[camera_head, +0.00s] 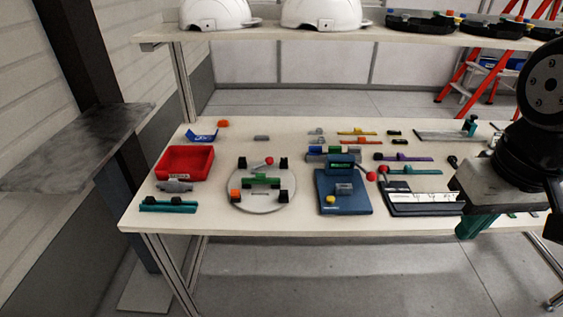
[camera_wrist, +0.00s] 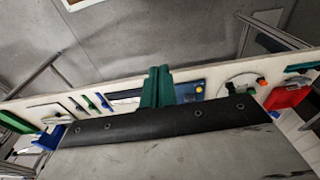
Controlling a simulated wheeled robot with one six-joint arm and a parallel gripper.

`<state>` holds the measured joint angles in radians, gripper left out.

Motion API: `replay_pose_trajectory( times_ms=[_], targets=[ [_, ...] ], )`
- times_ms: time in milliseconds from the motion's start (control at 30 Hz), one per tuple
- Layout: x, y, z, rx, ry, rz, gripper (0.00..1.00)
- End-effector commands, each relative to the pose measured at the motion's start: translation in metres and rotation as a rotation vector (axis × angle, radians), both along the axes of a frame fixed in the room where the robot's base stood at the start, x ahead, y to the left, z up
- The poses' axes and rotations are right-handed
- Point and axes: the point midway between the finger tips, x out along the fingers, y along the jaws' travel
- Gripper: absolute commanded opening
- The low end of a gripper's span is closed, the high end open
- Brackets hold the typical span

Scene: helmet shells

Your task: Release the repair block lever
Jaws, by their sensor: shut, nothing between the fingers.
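A blue fixture block (camera_head: 334,203) lies on the table's front middle, with a grey piece and a yellow knob (camera_head: 331,199) on it. A lever with a red knob (camera_head: 370,176) shows at its right edge. No label names the repair block, so I cannot be sure this is it. The blue block also shows in the wrist view (camera_wrist: 187,84), partly behind my fingers. My gripper (camera_head: 470,230) has green fingers, shut and empty, in front of the table's right part, apart from the block. The fingers also show in the wrist view (camera_wrist: 157,72), close together.
A round grey plate (camera_head: 262,205) with a red-knobbed lever (camera_head: 268,160) and a red bin (camera_head: 184,163) stand left. A black-and-white plate (camera_head: 420,198) with another red knob (camera_head: 383,167) lies right. Helmets (camera_head: 215,14) sit on the shelf above. Small parts cover the table's back.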

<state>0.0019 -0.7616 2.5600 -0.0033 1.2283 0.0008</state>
Motion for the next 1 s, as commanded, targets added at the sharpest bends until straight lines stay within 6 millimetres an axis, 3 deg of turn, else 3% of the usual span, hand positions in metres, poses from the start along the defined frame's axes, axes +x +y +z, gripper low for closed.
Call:
replay_pose_trajectory(
  times_ms=[167, 267, 433, 567, 700, 800, 900, 1000],
  targets=[
    [0.014, -0.002, -0.002, -0.017, -0.022, 0.028, 0.00],
    [0.048, -0.007, -0.006, -0.062, -0.078, 0.103, 0.00],
    [0.145, -0.013, -0.023, -0.195, -0.241, 0.353, 0.00],
    [0.224, -0.003, -0.042, -0.296, -0.389, 0.601, 0.00],
    [0.297, 0.024, -0.070, -0.381, -0.550, 0.884, 0.00],
    [0.338, 0.054, -0.096, -0.419, -0.676, 1.085, 0.00],
    [0.367, 0.089, -0.125, -0.440, -0.816, 1.279, 0.00],
    [0.384, 0.126, -0.153, -0.440, -0.967, 1.445, 0.00]
  ],
)
